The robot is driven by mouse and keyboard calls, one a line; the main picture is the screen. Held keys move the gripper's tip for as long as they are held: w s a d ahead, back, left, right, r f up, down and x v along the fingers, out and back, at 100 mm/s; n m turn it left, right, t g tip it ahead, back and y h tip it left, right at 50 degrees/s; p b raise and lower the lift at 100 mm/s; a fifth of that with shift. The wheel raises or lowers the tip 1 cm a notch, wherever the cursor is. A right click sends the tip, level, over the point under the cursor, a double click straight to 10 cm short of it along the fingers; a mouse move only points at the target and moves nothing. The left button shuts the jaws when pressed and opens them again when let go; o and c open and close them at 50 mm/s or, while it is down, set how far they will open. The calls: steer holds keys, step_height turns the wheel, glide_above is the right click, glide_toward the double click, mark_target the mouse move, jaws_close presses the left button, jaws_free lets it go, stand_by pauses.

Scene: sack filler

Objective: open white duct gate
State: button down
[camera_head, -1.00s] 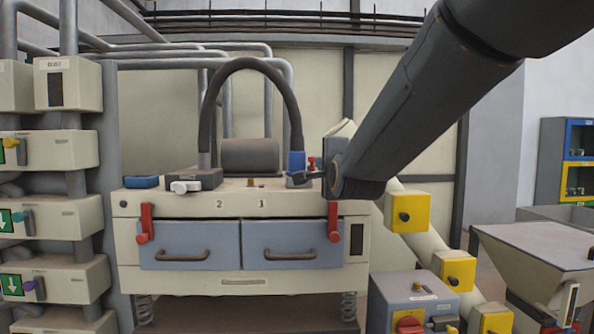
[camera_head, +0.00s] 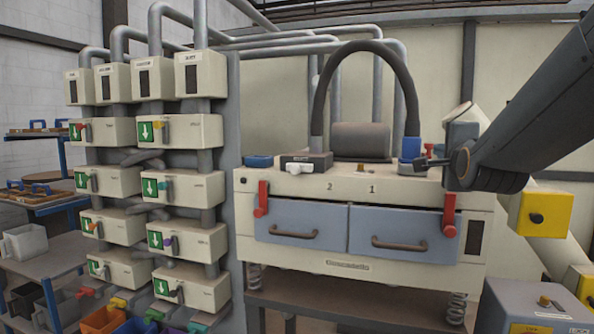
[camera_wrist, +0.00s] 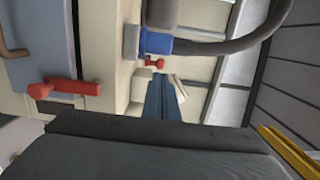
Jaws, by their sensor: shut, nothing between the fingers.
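A bank of cream duct gate boxes stands at the left in the head view, with small coloured levers, several of them beside green arrow labels. The levers include red (camera_head: 75,131), yellow (camera_head: 160,126), teal (camera_head: 164,186), orange (camera_head: 93,228) and purple (camera_head: 169,240). I cannot tell which box lever is white. A white handle (camera_head: 297,168) sits on a dark block on top of the cream machine. My gripper (camera_head: 418,162) is shut and empty, beside the blue hose fitting (camera_head: 410,149) and far right of the boxes. It also shows in the wrist view (camera_wrist: 163,80).
The cream machine (camera_head: 350,268) has two blue-grey drawers and red clamps (camera_head: 449,216). A black hose (camera_head: 366,47) arches above it. Coloured bins (camera_head: 104,321) stand below the boxes. Yellow boxes (camera_head: 540,214) are at the right.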

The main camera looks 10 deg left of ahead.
steer(key=s+a+f+n+g+y, duration=0.1)
steer(key=s+f+n+g, duration=0.35)
steer(key=f, duration=0.75)
steer(key=s+f+n+g, duration=0.4)
steer(key=s+f+n, duration=0.1)
steer(key=f, duration=0.8)
steer(key=s+f+n+g, duration=0.4)
steer(key=s+f, duration=0.3)
steer(key=s, duration=0.4)
steer(key=s+f+n+g, duration=0.5)
steer(key=s+f, duration=0.2)
steer(key=s, duration=0.5)
steer(key=shift+a+f, duration=0.2)
steer(key=shift+f, duration=0.05)
steer(key=shift+s, duration=0.1)
